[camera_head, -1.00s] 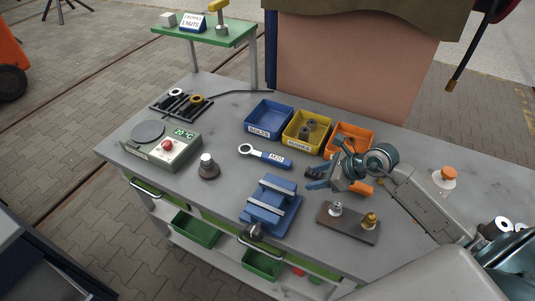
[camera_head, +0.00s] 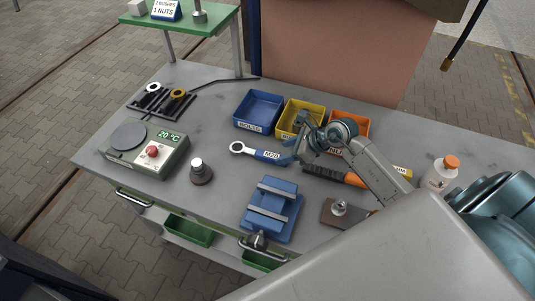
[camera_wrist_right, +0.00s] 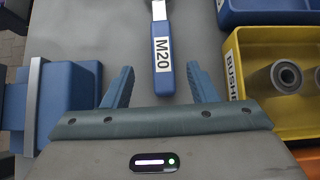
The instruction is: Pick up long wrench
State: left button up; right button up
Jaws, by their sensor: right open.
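A wrench with a blue handle, an M20 label and a silver ring end (camera_head: 260,153) lies flat on the grey bench, in front of the blue and yellow bins. In the right wrist view its handle (camera_wrist_right: 163,60) points down between my fingertips, with the ring end cut off at the top. My right gripper (camera_head: 298,151) is open at the handle's right end. In the right wrist view its blue fingers (camera_wrist_right: 161,84) stand on either side of the handle end, with gaps. Their height above the bench is unclear. My left gripper is not in view.
A blue vise (camera_head: 271,208) stands in front of the wrench. Behind are a blue bin (camera_head: 258,108), a yellow bushes bin (camera_head: 293,126) and an orange bin (camera_head: 352,123).

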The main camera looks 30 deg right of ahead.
aim_at(269, 154)
jog(key=shift+w+a+f, duration=0.3)
jog(key=shift+w+f, duration=0.25)
jog(key=shift+w, duration=0.1)
jog(key=shift+w+f, duration=0.1)
jog(key=shift+w, duration=0.05)
jog(key=shift+w+a+p, duration=0.1)
jog(key=shift+a+p, duration=0.05)
jog(key=shift+p, duration=0.4)
jog(key=p+x, duration=0.2)
jog(key=x, duration=0.1)
jog(key=shift+w+a+f+p, duration=0.1)
jog(key=shift+w+a+p, duration=0.1)
jog(key=shift+a+p, duration=0.15)
jog(key=shift+w+a+f, duration=0.15)
jog(key=shift+w+f, duration=0.1)
jog(key=shift+f, duration=0.2)
jog(key=shift+s, duration=0.1)
jog(key=c, duration=0.3)
jog(key=shift+r, duration=0.1)
grip_shut()
